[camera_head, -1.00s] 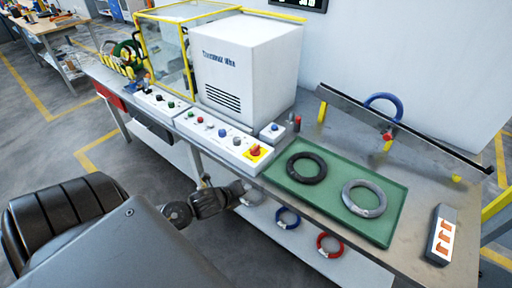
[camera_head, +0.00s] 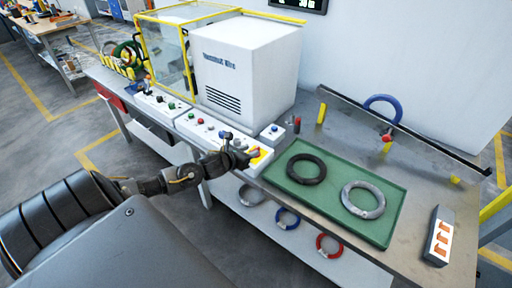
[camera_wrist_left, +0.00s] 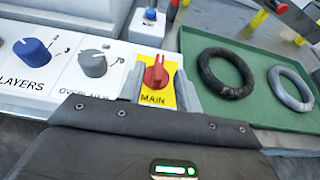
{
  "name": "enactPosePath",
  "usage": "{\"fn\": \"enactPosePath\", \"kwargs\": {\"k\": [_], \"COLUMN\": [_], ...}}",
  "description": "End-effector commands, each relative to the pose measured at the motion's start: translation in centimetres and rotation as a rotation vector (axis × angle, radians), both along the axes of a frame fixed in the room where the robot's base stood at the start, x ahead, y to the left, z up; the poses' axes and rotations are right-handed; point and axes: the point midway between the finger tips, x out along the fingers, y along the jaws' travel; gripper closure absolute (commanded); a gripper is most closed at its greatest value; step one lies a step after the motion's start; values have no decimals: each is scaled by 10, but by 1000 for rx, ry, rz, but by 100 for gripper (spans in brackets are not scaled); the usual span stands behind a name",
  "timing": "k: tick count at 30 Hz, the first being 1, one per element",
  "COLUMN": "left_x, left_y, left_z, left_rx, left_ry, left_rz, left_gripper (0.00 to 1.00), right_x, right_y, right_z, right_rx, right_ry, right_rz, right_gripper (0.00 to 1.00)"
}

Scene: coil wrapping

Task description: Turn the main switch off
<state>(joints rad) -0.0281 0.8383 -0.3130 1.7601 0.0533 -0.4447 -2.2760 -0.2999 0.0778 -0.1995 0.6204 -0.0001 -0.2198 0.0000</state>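The main switch is a red rotary knob (camera_wrist_left: 156,74) on a yellow plate marked MAIN (camera_wrist_left: 155,98), at the right end of the white control panel (camera_wrist_left: 62,80). In the wrist view its grip bar stands roughly upright. My left gripper (camera_wrist_left: 160,86) is open, with one grey finger on each side of the knob and gaps visible between. In the head view my left gripper (camera_head: 250,156) is over the panel's right end and partly hides the switch. My right gripper is in neither view.
Beside the switch are a grey knob (camera_wrist_left: 93,62) and a blue knob (camera_wrist_left: 33,50). A small box with a blue button (camera_head: 272,131) stands behind. A green tray (camera_head: 330,223) with a black coil (camera_head: 306,180) and a grey coil (camera_head: 376,206) lies to the right.

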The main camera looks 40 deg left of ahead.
Motion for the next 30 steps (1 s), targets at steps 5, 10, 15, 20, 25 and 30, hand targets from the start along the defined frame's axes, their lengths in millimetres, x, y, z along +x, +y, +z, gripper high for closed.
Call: {"fn": "enactPosePath", "kwargs": {"k": [5, 10, 15, 20, 25, 30], "left_x": [28, 43, 47, 47, 47, 47], "left_y": [1, 1, 1, 1, 1, 1], "left_z": [-10, -17, -20, -20, -20, -20], "left_rx": [-3, -1, -1, -1, -1, -1], "left_ry": [-1, 0, 1, 1, 1, 1], "left_rz": [3, 2, 0, 0, 0, 0], "left_gripper": [66, 66, 66, 66, 83, 100], "right_x": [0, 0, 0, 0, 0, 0], "right_y": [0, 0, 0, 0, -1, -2], "right_z": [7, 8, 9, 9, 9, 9], "right_rx": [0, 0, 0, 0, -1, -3], "right_ry": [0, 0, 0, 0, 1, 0], "right_rz": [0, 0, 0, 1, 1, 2], "right_gripper": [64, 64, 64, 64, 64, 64]}}
